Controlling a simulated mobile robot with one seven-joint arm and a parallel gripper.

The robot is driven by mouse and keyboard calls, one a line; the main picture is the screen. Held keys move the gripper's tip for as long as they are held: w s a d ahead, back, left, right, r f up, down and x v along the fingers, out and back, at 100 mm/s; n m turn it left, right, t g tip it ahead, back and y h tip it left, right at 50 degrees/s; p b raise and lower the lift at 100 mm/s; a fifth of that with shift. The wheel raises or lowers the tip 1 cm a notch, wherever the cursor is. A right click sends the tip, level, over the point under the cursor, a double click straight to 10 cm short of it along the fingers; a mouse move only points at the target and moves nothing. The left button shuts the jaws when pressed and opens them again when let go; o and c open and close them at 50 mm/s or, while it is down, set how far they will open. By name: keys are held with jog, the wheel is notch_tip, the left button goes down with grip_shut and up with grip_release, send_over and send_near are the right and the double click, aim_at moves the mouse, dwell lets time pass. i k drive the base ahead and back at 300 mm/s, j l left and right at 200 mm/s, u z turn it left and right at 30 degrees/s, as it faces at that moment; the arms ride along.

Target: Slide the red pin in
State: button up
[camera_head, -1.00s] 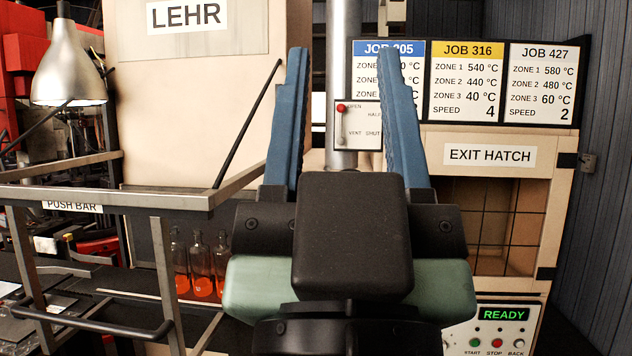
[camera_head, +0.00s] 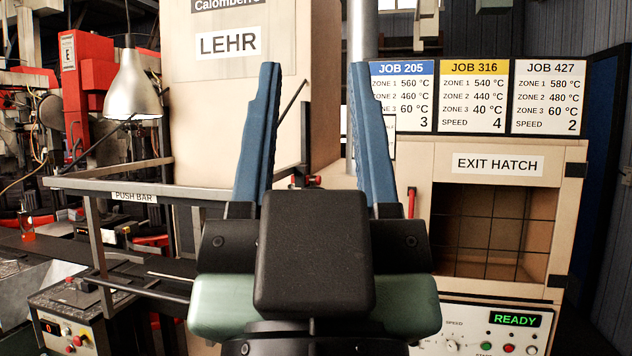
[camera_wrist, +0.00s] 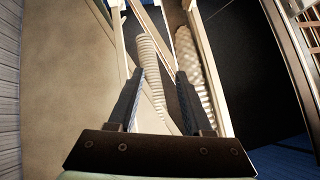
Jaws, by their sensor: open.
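My gripper (camera_head: 313,66) is raised in front of the body camera, its two blue fingers spread wide with nothing between them. In the wrist view my gripper (camera_wrist: 160,72) is also open and empty. Two red parts could be the pin, and I cannot tell which. A short upright red piece (camera_head: 411,203) is just right of the right finger, on the cream cabinet. A small horizontal red-ended part (camera_head: 313,180) shows between the fingers, farther back. I cannot make out a hole for either. No red pin is clear in the wrist view.
The cream lehr (camera_head: 225,120) stands behind the left finger, with a metal push-bar frame (camera_head: 180,192) before it. Right is the exit hatch (camera_head: 490,235) with a wire grid and a READY panel (camera_head: 514,319). A hanging lamp (camera_head: 132,90) and a control box (camera_head: 70,325) are left.

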aim_at(308, 179)
jog(key=i+l, duration=0.2)
jog(key=i, duration=0.3)
jog(key=i+l+u, duration=0.1)
jog(key=i, duration=0.4)
jog(key=i+l+u, duration=0.1)
jog(key=i+l, duration=0.2)
jog(key=i, duration=0.2)
jog(key=i+l, duration=0.25)
jog(key=i, duration=0.25)
